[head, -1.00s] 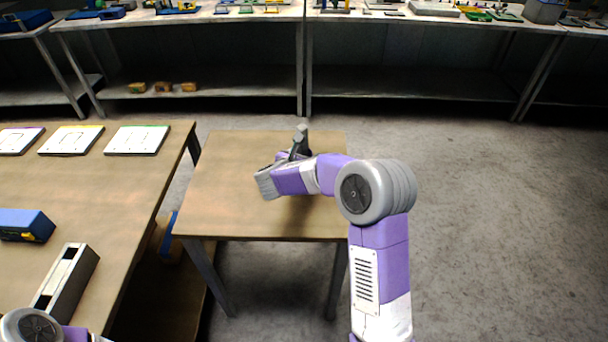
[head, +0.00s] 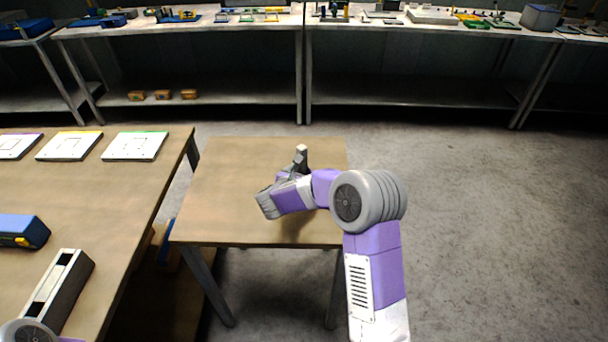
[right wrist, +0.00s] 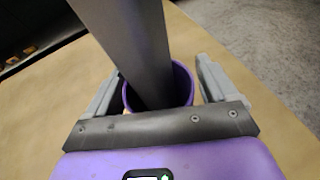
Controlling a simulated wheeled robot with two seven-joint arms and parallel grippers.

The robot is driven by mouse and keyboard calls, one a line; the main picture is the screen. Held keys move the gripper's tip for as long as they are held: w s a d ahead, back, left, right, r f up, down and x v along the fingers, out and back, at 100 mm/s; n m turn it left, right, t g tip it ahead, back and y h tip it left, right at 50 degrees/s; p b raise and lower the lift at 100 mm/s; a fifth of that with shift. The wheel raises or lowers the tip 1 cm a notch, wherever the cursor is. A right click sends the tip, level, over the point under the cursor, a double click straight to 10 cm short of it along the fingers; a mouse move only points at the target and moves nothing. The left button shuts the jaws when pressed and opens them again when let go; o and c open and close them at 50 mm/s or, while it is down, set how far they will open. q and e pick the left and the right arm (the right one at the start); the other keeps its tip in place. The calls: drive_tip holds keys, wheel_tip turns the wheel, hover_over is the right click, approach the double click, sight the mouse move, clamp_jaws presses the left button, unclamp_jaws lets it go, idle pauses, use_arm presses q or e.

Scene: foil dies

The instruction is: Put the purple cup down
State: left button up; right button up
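The purple cup (right wrist: 184,78) shows in the right wrist view, its rim between the two grey fingers of my right gripper (right wrist: 159,63). A narrow gap shows between the cup and each finger, so the gripper looks open around it. A grey bar crosses the view over the cup's mouth and hides much of it; I cannot tell whether it stands inside. In the head view my right arm reaches over the small wooden table (head: 215,190), and I cannot make out the cup there. My left gripper is out of view; only a piece of that arm shows at the lower left.
A larger table on the left carries white boards (head: 135,146), a blue box (head: 22,230) and a grey slotted block (head: 62,285). Long benches (head: 420,40) stand at the back. The small table's left part is bare, and the floor at right is clear.

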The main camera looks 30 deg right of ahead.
drive_tip(key=shift+r, duration=0.1)
drive_tip(key=shift+r+p, duration=0.15)
drive_tip(key=shift+p, duration=0.2)
drive_tip(key=p+v, duration=0.1)
drive_tip(key=v, duration=1.1)
